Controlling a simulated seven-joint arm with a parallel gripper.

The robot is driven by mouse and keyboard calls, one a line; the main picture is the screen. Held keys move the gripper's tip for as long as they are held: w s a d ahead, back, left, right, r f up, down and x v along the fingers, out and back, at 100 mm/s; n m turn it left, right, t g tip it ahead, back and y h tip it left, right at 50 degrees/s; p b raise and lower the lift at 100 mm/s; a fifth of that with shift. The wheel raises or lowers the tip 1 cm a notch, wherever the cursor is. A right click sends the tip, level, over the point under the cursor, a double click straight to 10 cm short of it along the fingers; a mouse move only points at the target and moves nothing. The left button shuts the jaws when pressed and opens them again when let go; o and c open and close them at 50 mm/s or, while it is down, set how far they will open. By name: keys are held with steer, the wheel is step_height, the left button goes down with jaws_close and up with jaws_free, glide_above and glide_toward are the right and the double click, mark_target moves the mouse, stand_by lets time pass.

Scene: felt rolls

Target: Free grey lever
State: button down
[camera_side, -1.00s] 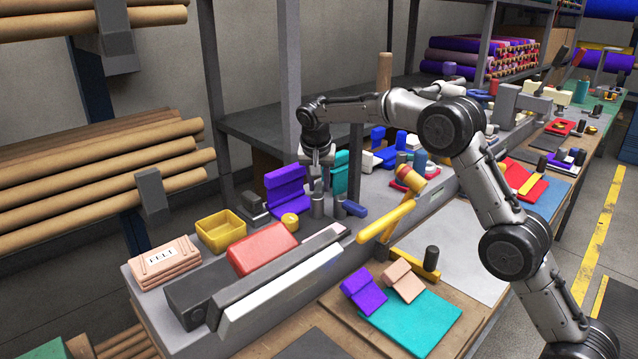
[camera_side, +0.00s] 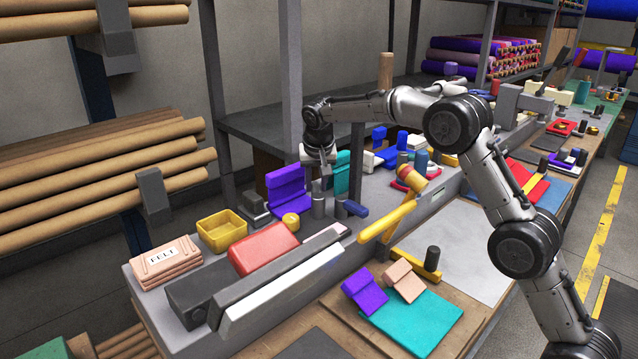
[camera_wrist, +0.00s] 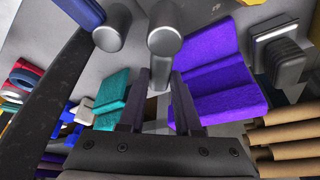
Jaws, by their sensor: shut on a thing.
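The grey lever (camera_wrist: 160,79) shows in the wrist view as a pale grey stem between my two dark fingers. My gripper (camera_side: 326,172) is shut on it, above the grey machine bed in the side view. My fingers hide part of the lever, and in the side view it is too small to tell its exact tilt. Two short grey cylinders stand close by, one at the left (camera_wrist: 110,27) and one just beyond my fingertips (camera_wrist: 165,35) in the wrist view.
Purple folded felt (camera_side: 287,190) stands close to the left of my gripper, and teal felt (camera_side: 341,172) close to the right. A yellow ball-shaped knob (camera_side: 291,221), a blue handle (camera_side: 355,208) and a yellow bar (camera_side: 387,221) lie nearer the camera. Open air is above.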

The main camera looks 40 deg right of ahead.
steer(key=n, duration=0.1)
steer(key=a+n+y, duration=0.1)
steer(key=n, duration=0.2)
steer(key=shift+w+a+t, duration=0.25)
steer(key=shift+w+t, duration=0.15)
steer(key=shift+w+a+n+y, duration=0.1)
steer(key=shift+a+n+y, duration=0.3)
steer(key=shift+n, duration=0.5)
steer(key=shift+a+n+y, duration=0.25)
steer(key=shift+n+y, duration=0.15)
steer(key=shift+n, duration=0.5)
steer(key=c, duration=0.6)
jaws_free()
steer(key=shift+r, duration=0.1)
steer(key=v, duration=1.3)
steer(key=shift+s+r, duration=0.2)
steer(key=shift+r, duration=0.05)
steer(key=shift+r, duration=0.1)
